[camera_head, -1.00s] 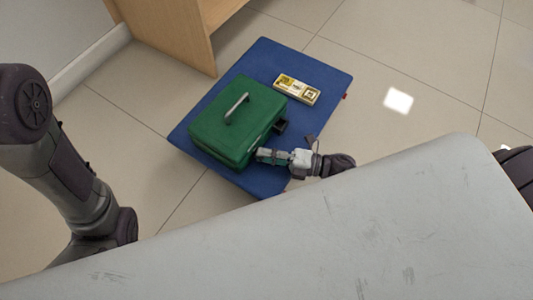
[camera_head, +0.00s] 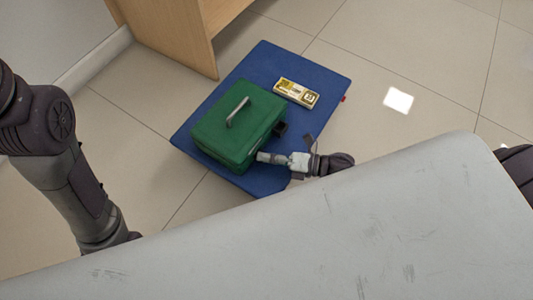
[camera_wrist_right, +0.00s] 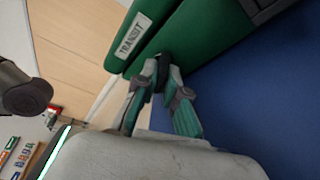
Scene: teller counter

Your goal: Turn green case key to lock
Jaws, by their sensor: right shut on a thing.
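My right gripper (camera_head: 262,157) is at the case's lower right side. In the right wrist view the green case (camera_wrist_right: 215,35) has a "TRANSIT" label, and my right gripper (camera_wrist_right: 161,72) is shut on a small dark piece at the case's side, which looks like the key. The fingers hide most of it, so how far it is turned cannot be told. My left arm shows at the left of the head view, but its gripper is out of sight.
A gold-and-white boxed item (camera_head: 297,93) lies on the mat beyond the case. A wooden furniture panel (camera_head: 190,30) stands at the back. A large pale grey surface (camera_head: 300,240) fills the front of the head view. Tiled floor right of the mat is clear.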

